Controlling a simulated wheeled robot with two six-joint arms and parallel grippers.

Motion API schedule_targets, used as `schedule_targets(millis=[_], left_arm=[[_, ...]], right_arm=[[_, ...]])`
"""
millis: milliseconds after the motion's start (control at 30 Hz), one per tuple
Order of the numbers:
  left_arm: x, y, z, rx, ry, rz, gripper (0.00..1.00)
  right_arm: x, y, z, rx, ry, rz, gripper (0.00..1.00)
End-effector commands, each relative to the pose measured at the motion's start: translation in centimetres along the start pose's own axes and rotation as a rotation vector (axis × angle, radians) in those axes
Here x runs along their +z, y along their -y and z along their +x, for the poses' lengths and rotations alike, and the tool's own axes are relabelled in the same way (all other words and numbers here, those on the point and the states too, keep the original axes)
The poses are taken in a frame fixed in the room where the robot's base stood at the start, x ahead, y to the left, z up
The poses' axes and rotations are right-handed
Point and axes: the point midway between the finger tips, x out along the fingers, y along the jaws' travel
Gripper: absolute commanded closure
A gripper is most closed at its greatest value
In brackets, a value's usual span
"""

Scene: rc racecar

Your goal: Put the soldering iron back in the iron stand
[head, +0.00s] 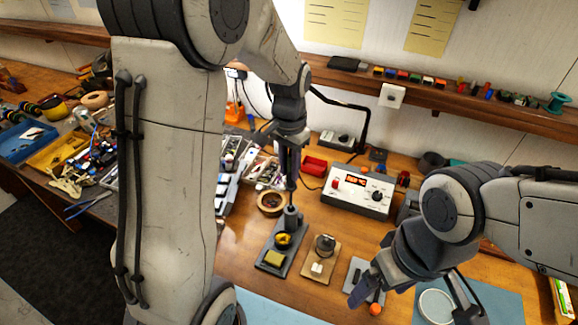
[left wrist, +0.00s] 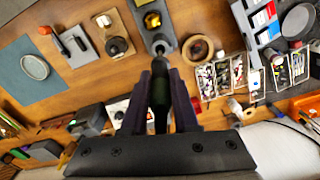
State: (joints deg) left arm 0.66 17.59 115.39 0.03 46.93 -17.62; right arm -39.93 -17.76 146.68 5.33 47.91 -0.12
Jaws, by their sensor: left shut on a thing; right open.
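The soldering iron (head: 291,178) is a dark, slim, upright tool gripped by my left gripper (head: 292,138). Its dark green handle (left wrist: 160,92) sits between the shut fingers in the left wrist view. The iron stand (head: 270,262) is a dark grey base on the bench with a grey holder, brass wool and a yellow sponge; it also shows in the left wrist view (left wrist: 146,22). The iron's lower end meets the holder's top in the head view; I cannot tell how far inside it is. My right gripper (head: 418,300) is open and empty at the lower right.
A white soldering station (head: 358,193) with a red display stands behind the stand. A tape roll (head: 271,202) is left of it, and a tan board with a round piece (head: 320,262) is right. Parts trays (head: 236,165) crowd the left.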

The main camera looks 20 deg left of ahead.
Motion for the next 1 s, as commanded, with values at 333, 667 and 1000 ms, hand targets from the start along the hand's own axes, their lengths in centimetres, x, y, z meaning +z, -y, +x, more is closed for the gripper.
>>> schedule_targets(millis=[333,667,1000], left_arm=[[0.0,0.0,0.1,0.000,0.000,0.000,1.00],[0.0,0.0,1.1,0.000,0.001,0.000,1.00],[0.0,0.0,2.2,0.000,0.001,0.000,1.00]], right_arm=[[0.0,0.0,0.1,0.000,0.000,0.000,0.09],[0.0,-0.1,0.8,0.000,0.000,0.001,0.09],[0.1,-0.1,1.6,0.000,0.000,0.002,0.09]])
